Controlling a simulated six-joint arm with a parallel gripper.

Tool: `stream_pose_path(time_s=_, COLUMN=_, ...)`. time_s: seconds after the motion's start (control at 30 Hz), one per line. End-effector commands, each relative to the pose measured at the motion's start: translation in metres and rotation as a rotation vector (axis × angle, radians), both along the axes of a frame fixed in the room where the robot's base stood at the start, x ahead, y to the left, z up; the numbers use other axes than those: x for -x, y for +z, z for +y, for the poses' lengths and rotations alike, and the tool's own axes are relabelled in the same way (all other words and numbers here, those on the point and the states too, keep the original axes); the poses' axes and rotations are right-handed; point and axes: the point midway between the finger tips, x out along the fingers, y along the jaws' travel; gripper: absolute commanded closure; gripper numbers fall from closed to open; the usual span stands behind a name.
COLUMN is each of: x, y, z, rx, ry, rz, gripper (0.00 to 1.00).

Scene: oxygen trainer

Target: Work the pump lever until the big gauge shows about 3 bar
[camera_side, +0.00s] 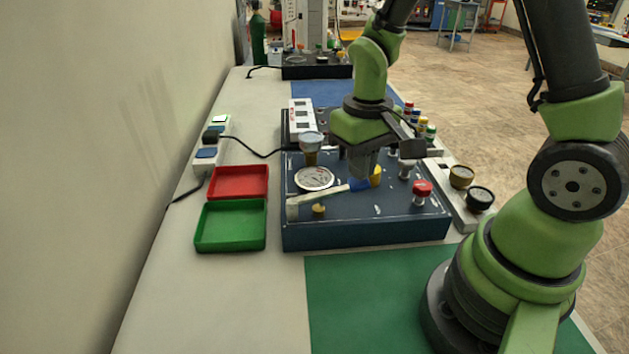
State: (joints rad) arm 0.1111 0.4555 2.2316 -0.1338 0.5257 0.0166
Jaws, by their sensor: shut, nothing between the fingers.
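The pump lever (325,195) is a pale bar lying low across the front of the dark blue trainer box (340,235). It has a blue end (359,184) on its right. A big round gauge (314,178) with a white face lies on the box top behind the lever; its reading is too small to tell. My gripper (362,174) is shut and points down just above the lever's blue end, beside a yellow part (376,176). I cannot tell whether the fingers touch the lever, as the fingertips are partly lost against the box.
A red knob (422,188) stands on the box to the right of the lever. A red tray (239,182) and a green tray (231,226) lie left of the box. Small gauges (480,196) sit at the right. The green mat (365,300) in front is clear except for my base.

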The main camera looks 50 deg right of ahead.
Motion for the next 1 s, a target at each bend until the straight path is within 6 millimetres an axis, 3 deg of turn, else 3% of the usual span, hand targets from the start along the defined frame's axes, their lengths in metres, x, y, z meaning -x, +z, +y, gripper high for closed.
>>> stream_pose_path(time_s=1.0, x=0.000, y=-0.043, z=0.000, rx=0.000, ry=0.000, rz=0.001, gripper=1.00)
